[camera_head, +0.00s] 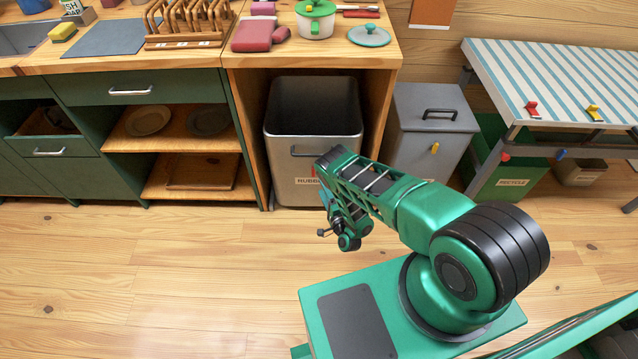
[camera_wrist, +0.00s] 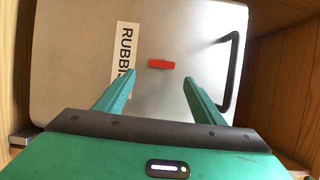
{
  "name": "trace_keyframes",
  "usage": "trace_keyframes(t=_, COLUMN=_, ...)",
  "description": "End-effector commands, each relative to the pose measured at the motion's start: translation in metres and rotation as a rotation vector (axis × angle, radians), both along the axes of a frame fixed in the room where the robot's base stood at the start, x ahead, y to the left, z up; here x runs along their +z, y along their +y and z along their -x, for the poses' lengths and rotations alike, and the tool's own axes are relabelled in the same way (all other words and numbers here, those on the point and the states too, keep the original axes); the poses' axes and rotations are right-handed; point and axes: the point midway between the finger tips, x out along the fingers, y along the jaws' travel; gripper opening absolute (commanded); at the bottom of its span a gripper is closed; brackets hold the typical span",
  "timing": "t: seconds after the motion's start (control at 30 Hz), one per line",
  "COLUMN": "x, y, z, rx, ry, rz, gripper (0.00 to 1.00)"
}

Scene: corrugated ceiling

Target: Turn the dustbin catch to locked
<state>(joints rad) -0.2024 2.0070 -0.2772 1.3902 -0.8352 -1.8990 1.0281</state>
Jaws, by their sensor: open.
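The dustbin (camera_head: 283,124) is a grey metal bin with an open dark top, standing in a wooden bay. Its front fills much of the wrist view (camera_wrist: 75,70), with a RUBBISH label (camera_wrist: 125,45), partly hidden by a finger, and a black handle (camera_wrist: 237,72). The red catch (camera_wrist: 161,64) is a short bar, crosswise to the label's lettering. My gripper (camera_wrist: 159,77) is open, its two green fingers apart in front of the bin, with the catch between and just beyond the tips in the picture. Contact is not visible. In the head view my arm covers part of the bin's front.
Wooden bay walls (camera_head: 252,120) stand close on both sides of the bin. To the right are a grey lidded bin (camera_head: 410,125) with a yellow catch, a green recycle bin (camera_head: 500,186) and a striped table (camera_head: 560,75). The floor (camera_head: 150,270) at left is clear.

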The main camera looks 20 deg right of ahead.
Motion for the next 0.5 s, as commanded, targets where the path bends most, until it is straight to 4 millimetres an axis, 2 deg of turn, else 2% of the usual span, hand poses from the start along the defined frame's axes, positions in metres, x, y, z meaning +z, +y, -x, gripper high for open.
trace_keyframes(t=0.03, x=-0.001, y=0.0, z=0.01, rx=0.002, ry=0.004, rz=0.001, gripper=0.62)
trace_keyframes(t=0.2, x=-0.001, y=-0.002, z=0.03, rx=0.0, ry=0.003, rz=-0.001, gripper=0.62)
trace_keyframes(t=0.5, x=-0.001, y=-0.003, z=0.039, rx=0.0, ry=0.001, rz=-0.001, gripper=0.62)
